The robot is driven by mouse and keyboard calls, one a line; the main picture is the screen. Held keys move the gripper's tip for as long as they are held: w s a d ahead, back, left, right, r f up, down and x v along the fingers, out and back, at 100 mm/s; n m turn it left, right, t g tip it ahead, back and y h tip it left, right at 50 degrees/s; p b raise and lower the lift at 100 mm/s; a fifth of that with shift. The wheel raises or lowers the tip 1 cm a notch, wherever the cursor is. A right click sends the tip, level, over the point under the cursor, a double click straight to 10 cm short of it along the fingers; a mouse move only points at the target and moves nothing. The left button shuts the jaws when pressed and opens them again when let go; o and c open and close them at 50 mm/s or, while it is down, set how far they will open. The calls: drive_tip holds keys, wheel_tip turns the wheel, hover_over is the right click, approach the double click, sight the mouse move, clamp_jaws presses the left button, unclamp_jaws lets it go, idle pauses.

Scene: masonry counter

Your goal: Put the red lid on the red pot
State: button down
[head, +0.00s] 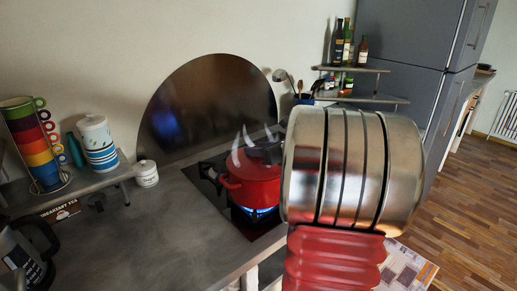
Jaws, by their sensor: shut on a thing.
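The red pot (252,188) stands on the lit cooker at the back of the counter, with pale steam rising over it. A dark shape shows at its top, and I cannot tell whether this is the pot's inside or something above it. My arm, a big silver cylinder above a red ridged part, fills the right middle of the view and covers the area just right of the pot. My gripper is not to be seen; it may be hidden behind the arm. I cannot make out the red lid.
Blue flame (257,210) burns under the pot. A dark round panel (200,105) stands behind it. Stacked coloured cups (38,150) and a striped canister (98,145) stand on the left shelf. A kettle (25,258) is front left. The counter (160,240) between is clear.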

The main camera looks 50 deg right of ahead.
drive_tip(key=shift+f, duration=0.25)
drive_tip(key=c, duration=1.2)
unclamp_jaws()
drive_tip(key=v, duration=1.3)
drive_tip(key=shift+s+r, duration=0.15)
drive_tip(key=shift+s, duration=0.2)
drive_tip(key=shift+a, duration=0.15)
